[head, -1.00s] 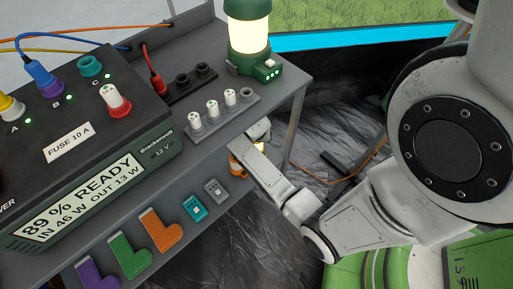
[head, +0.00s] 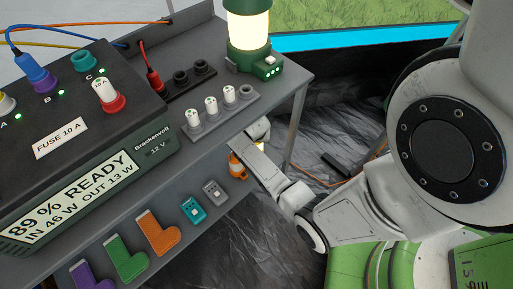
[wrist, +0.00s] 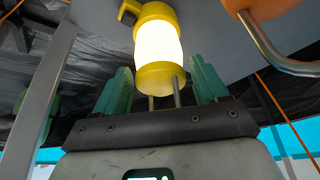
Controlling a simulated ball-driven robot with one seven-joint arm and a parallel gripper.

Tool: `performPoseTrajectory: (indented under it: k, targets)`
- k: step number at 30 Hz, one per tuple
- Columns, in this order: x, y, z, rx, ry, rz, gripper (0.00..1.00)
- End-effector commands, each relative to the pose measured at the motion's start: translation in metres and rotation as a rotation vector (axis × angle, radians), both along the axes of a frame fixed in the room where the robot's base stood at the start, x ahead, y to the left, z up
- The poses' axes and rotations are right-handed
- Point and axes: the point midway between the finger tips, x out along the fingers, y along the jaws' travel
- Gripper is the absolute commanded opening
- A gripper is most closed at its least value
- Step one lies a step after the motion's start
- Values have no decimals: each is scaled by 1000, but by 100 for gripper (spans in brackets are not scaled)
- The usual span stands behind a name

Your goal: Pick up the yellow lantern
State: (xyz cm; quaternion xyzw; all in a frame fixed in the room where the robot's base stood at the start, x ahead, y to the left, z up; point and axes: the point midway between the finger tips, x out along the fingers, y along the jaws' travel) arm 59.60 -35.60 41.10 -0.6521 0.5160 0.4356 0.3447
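The yellow lantern (wrist: 160,77) has a bright white glowing body and yellow ends. It is in the upper middle of the wrist view, under a grey surface, with thin metal rods at its near end. My gripper (wrist: 160,66) has green fingers spread to either side of the lantern's near end. They look open, with a narrow gap on each side; I cannot tell whether either touches.
An orange object (wrist: 270,15) with a curved metal handle is close on the right in the wrist view; an orange lantern (head: 237,165) shows under the table in the head view. A grey table leg (wrist: 42,85) stands left. A green lantern (head: 248,32) stands on the tabletop.

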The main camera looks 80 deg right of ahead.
Motion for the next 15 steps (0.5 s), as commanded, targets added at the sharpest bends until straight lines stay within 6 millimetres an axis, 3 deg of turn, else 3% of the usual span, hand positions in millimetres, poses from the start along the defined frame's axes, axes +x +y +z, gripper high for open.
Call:
performPoseTrajectory:
  k: [2, 15]
  targets:
    - [0, 0, 0, 0, 0, 0, 64]
    - [0, 0, 0, 0, 0, 0, 22]
